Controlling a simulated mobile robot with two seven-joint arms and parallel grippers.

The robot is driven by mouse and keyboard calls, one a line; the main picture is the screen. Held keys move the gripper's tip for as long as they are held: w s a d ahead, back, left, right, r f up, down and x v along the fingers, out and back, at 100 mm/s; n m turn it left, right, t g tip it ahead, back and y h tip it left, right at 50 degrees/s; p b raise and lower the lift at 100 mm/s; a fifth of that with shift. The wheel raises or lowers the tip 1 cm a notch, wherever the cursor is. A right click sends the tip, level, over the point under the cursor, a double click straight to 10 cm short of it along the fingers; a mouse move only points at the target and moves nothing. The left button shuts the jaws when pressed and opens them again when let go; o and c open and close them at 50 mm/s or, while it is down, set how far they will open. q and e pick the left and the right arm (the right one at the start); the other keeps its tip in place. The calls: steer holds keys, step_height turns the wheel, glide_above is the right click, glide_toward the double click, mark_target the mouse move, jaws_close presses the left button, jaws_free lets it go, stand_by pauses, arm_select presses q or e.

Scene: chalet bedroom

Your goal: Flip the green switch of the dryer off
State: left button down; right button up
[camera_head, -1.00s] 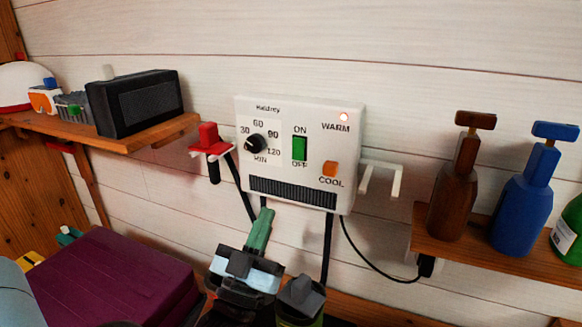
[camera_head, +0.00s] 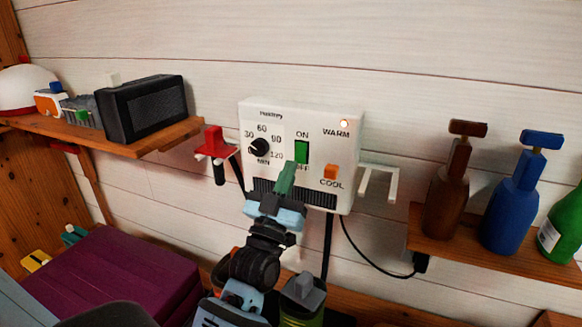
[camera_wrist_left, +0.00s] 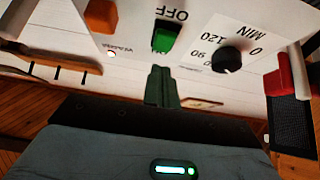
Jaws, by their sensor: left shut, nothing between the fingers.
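The dryer (camera_head: 350,150) is a white box on the wall with a dial, ON/OFF labels and a lit lamp by WARM. Its green switch (camera_head: 302,151) sits between ON and OFF; it also shows upside down in the left wrist view (camera_wrist_left: 166,37). I cannot tell surely which way it is tipped. My left gripper (camera_head: 289,168) is shut and empty, its green-grey fingertips just below the switch, partly covering OFF. In the left wrist view the fingertips (camera_wrist_left: 161,72) point at the switch, with a small gap in the picture. My right gripper is not in view.
An orange COOL switch (camera_head: 330,172) and a black dial (camera_head: 259,147) flank the green switch. A red holder (camera_head: 214,143) and a white bracket (camera_head: 378,180) stick out at the dryer's sides. Shelves with a black box (camera_head: 145,105) and several bottles (camera_head: 515,205) stand left and right.

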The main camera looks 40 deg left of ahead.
mark_target(299, 162)
arm_select(q)
steer(key=shift+w+a+f, duration=0.15)
steer(key=shift+w+f, duration=0.05)
steer(key=shift+w, duration=0.4)
steer(key=shift+w+a+f, duration=0.15)
steer(key=shift+w, duration=0.6)
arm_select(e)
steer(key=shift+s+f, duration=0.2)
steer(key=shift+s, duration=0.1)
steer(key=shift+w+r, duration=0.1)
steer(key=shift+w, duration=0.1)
arm_select(q)
steer(key=shift+f, duration=0.15)
steer(key=shift+w+f+b, duration=0.25)
steer(key=shift+b, duration=0.15)
steer(key=shift+w+a+f+t+b, duration=0.1)
steer(key=shift+w+f+t+b, duration=0.15)
steer(key=shift+t+b, duration=0.25)
steer(key=shift+s+r+p, duration=0.15)
steer(key=shift+r+p, duration=0.2)
steer(key=shift+r, duration=0.1)
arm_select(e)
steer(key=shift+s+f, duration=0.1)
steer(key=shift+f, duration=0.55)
arm_select(q)
steer(key=shift+f, duration=0.1)
